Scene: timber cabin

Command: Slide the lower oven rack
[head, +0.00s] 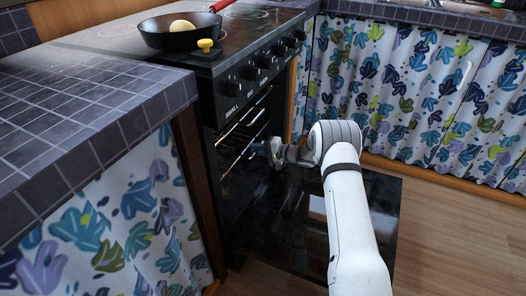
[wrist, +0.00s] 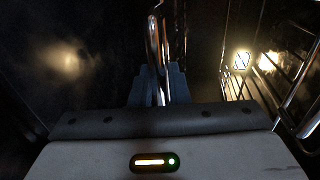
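The oven stands with its door (head: 340,225) folded down and open. Inside are wire racks. The upper rack (head: 240,122) sits above the lower rack (head: 238,160), whose near edge is partly hidden by my gripper (head: 262,149) at the oven opening. In the wrist view, my gripper (wrist: 160,85) has its two fingers close together with the lower rack's metal front bar (wrist: 153,42) between them, seen nearly end-on. The fingers appear to be closed on this bar. The upper rack (wrist: 290,75) shows at the right of the wrist view.
A lit oven lamp (wrist: 241,60) shows in the wrist view. A black pan (head: 178,40) with a yellowish round thing stands on the hob, beside a small yellow object (head: 205,45). A tiled counter (head: 75,115) borders the oven's left. Wooden floor (head: 445,235) is clear at right.

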